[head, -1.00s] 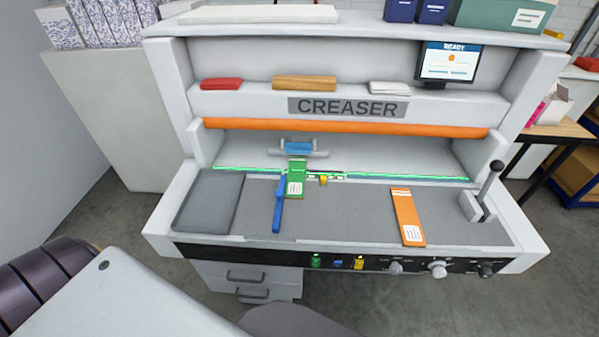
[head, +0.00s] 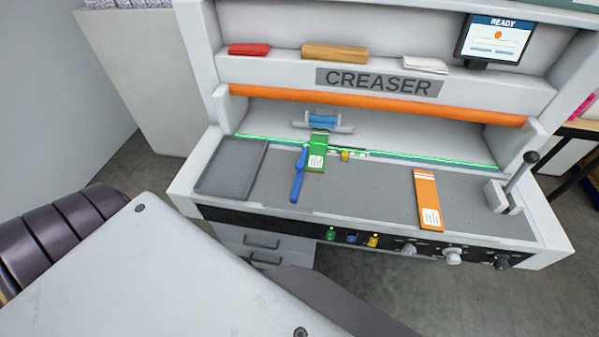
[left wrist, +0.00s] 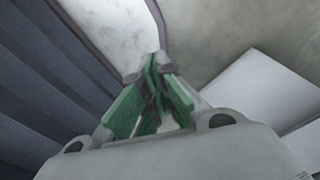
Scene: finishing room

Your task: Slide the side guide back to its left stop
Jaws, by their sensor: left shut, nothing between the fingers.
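The blue side guide (head: 299,175) stands on the grey bed of the creaser (head: 370,190), left of the middle. A green card (head: 316,155) with a white label lies just right of the guide, its far end under a small blue-and-grey part (head: 322,122) at the back. I cannot tell whether guide and card touch. My left gripper (left wrist: 158,75) shows in the left wrist view, its green-padded fingers closed with nothing between them, away from the guide. Neither gripper shows in the head view.
An orange card (head: 428,200) lies on the right of the bed, near a black-knobbed lever (head: 520,180). A dark grey pad (head: 232,168) covers the bed's left end. Knobs and coloured buttons line the front panel (head: 375,240). The screen (head: 494,40) reads READY.

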